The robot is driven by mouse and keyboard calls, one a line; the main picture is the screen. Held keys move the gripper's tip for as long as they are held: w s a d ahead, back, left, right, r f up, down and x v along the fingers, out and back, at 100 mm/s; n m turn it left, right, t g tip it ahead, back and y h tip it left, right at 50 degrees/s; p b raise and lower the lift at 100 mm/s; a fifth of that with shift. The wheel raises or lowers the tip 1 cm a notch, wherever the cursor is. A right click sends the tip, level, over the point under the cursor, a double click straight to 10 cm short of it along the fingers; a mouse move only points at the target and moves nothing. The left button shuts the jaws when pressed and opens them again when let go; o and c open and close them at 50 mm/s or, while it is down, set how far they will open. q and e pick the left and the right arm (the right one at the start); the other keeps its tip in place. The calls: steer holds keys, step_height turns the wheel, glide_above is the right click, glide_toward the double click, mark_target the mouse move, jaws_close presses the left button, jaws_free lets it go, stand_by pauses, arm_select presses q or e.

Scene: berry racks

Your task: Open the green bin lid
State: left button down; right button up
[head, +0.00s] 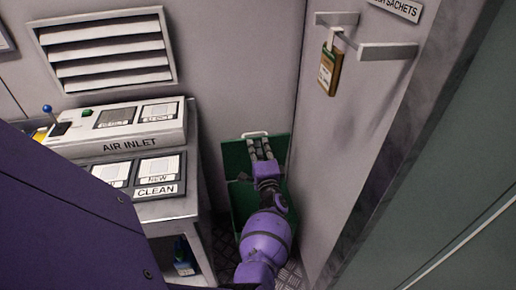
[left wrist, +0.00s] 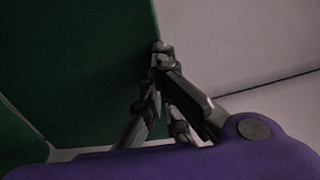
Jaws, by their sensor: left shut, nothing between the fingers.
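The green bin stands in the narrow corner between the console and the grey wall. Its upper green panel, which looks like the lid (head: 236,158), has a white handle (head: 255,134) at its far edge. More green of the bin (head: 240,198) shows below, partly hidden by my left arm. I cannot tell how far the lid is raised. My left gripper (head: 262,143) is shut and empty, in front of the green panel just below the handle; contact is unclear. In the left wrist view my closed fingers (left wrist: 163,52) lie along the green panel's edge (left wrist: 90,60). My right gripper is out of view.
The console labelled AIR INLET (head: 130,145) stands close on the left, with a vent (head: 103,50) above. On the right, a wall bracket (head: 388,51) carries a hanging sachet pack (head: 330,70). Little free room surrounds the bin.

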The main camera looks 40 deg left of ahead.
mark_target(256, 138)
arm_select(q)
steer(key=shift+w+a+r+g, duration=0.3)
steer(key=shift+w+a, duration=0.1)
steer(key=shift+p+x, duration=0.5)
steer(key=shift+x, duration=0.75)
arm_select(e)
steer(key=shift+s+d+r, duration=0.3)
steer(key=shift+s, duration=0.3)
arm_select(q)
steer(key=shift+s+f, duration=0.1)
steer(key=shift+s, duration=0.05)
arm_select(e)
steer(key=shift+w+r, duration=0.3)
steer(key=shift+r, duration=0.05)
